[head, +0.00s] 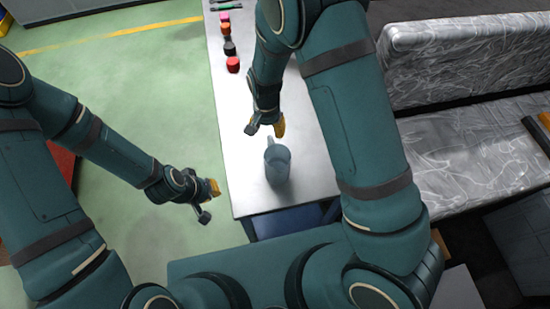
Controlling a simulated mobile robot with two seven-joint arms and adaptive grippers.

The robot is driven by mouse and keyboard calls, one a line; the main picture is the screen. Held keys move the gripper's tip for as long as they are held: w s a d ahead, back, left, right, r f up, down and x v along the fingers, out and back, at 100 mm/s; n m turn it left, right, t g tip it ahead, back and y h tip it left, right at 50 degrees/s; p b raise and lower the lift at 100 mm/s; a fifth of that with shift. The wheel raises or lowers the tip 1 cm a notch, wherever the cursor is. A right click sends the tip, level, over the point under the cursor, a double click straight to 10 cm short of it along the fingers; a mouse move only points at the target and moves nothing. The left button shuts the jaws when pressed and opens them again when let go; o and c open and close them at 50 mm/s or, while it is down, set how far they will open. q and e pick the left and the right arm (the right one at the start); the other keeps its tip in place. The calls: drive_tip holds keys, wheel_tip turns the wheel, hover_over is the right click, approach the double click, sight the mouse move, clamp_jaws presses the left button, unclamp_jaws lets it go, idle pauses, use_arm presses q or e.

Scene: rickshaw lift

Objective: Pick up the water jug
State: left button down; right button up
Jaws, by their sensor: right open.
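The water jug (277,165) is a translucent grey-blue vessel standing on the white table (245,130) near its front end. My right gripper (266,127) is just behind the jug, above the table, with its yellow-orange fingertips pointing down. It is open and looks apart from the jug. My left gripper (209,197) is off the table's left side, over the green floor. Its orange fingertips are small, and I cannot tell whether they are open or shut.
Several small red, orange and black items (229,47) stand along the table's far left edge. A silver-covered seat (460,145) is to the right of the table. The green floor (140,110) on the left is mostly clear.

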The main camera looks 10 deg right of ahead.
sight(275, 158)
drive_tip(key=f, duration=0.7)
drive_tip(key=shift+s+d+f, duration=0.1)
drive_tip(key=shift+s+d, duration=0.05)
drive_tip(key=shift+s, duration=0.1)
clamp_jaws()
